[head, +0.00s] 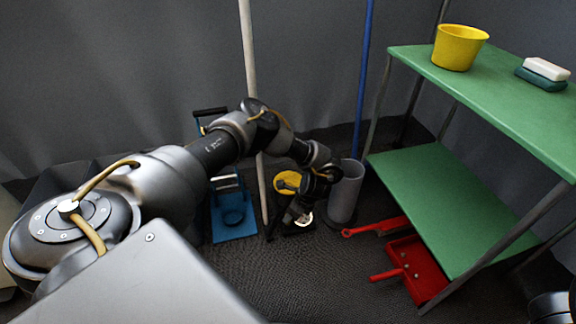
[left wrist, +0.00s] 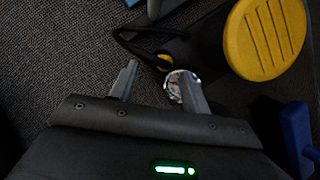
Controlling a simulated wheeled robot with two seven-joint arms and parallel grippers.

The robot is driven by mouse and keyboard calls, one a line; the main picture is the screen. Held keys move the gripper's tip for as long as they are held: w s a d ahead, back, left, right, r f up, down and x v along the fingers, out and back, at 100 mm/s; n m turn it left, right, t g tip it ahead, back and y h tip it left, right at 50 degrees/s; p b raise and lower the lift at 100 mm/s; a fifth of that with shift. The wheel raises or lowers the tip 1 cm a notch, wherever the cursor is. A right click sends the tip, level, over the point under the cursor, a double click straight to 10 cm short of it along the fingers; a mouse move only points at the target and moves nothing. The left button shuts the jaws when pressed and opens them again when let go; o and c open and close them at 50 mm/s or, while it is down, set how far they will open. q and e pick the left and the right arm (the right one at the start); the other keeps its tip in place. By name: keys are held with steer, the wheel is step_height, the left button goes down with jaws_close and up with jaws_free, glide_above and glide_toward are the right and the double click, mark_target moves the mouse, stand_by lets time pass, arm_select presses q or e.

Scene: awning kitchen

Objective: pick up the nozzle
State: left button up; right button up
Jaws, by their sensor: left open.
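A foot pump with a round ribbed yellow pedal (head: 287,182) stands on the floor; the pedal also shows at the upper right of the left wrist view (left wrist: 265,38). A round white gauge (head: 304,219) sits beside it and shows partly behind one finger in the left wrist view (left wrist: 174,84). A black hose (left wrist: 128,44) loops to a small black-and-yellow end, which looks like the nozzle (left wrist: 163,62), just beyond the fingertips and between their lines. My left gripper (left wrist: 158,69) is open and empty, pointing down at the pump; in the head view (head: 297,213) it partly hides it.
A grey cylinder (head: 346,190) stands close right of the pump. A pale pole (head: 249,65) and blue pole (head: 364,80) rise nearby. A blue stand (head: 232,226) is left. A green shelf (head: 450,205) and red dustpan (head: 415,270) are right. Front floor is clear.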

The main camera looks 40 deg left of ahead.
arm_select(q)
steer(key=b+x, duration=0.2)
steer(key=x, duration=0.1)
steer(key=b+x, duration=0.1)
steer(key=b, duration=0.1)
steer(key=shift+w+f, duration=0.2)
steer(key=shift+w, duration=0.1)
steer(key=shift+a+f+b, duration=0.25)
steer(key=shift+f+b, duration=0.05)
steer(key=shift+b, duration=0.05)
steer(key=shift+c, duration=0.5)
jaws_close()
